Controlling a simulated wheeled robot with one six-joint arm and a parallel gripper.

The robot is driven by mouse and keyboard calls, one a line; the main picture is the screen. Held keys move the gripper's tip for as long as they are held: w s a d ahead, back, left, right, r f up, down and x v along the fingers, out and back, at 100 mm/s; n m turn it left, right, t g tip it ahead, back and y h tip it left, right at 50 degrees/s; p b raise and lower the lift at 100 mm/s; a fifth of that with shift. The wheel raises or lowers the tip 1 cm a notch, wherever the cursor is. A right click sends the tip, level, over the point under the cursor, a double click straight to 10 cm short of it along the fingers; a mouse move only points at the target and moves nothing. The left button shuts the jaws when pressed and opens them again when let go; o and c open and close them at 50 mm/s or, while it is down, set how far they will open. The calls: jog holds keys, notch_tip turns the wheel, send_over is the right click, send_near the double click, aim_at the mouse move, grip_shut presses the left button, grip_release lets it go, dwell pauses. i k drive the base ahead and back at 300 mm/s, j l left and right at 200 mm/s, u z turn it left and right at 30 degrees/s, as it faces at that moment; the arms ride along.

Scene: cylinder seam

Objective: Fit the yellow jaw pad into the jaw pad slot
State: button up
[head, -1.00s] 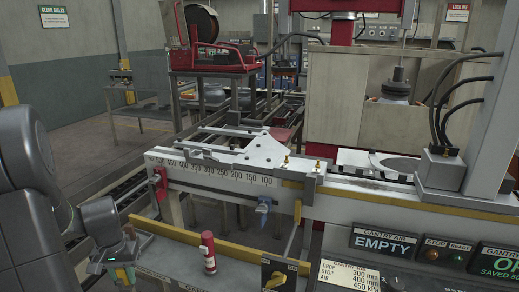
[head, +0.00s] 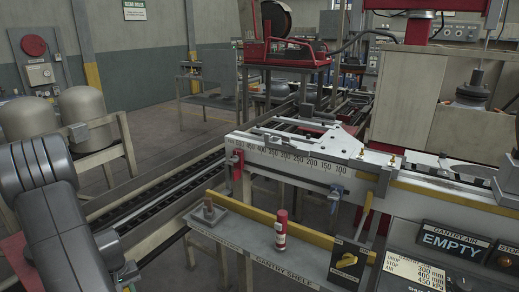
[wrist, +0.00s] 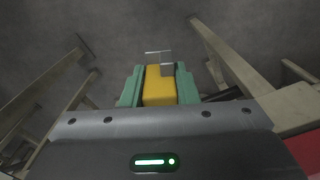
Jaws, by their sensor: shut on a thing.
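The yellow jaw pad (wrist: 158,85) is held between the two green fingers of my gripper (wrist: 160,88) in the wrist view. A thin grey metal piece (wrist: 165,62) shows at the pad's far end; I cannot tell whether it is part of the pad. In the head view my gripper (head: 128,284) is at the bottom left, left of the gantry shelf (head: 262,262) and partly cut off by the frame's lower edge. The pad cannot be made out there. I cannot pick out the jaw pad slot in either view.
A red cylinder (head: 281,232) and a small block on a grey plate (head: 208,212) stand on the shelf, in front of a yellow rail (head: 245,225). Behind is a white beam with a number scale (head: 290,160). A conveyor (head: 165,190) and tanks (head: 87,115) are at left.

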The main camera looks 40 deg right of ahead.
aim_at(274, 144)
jog(key=j+z, duration=0.2)
jog(key=z, duration=0.25)
jog(key=k+j+z, duration=0.1)
jog(key=j+z, duration=0.15)
jog(key=z, duration=0.15)
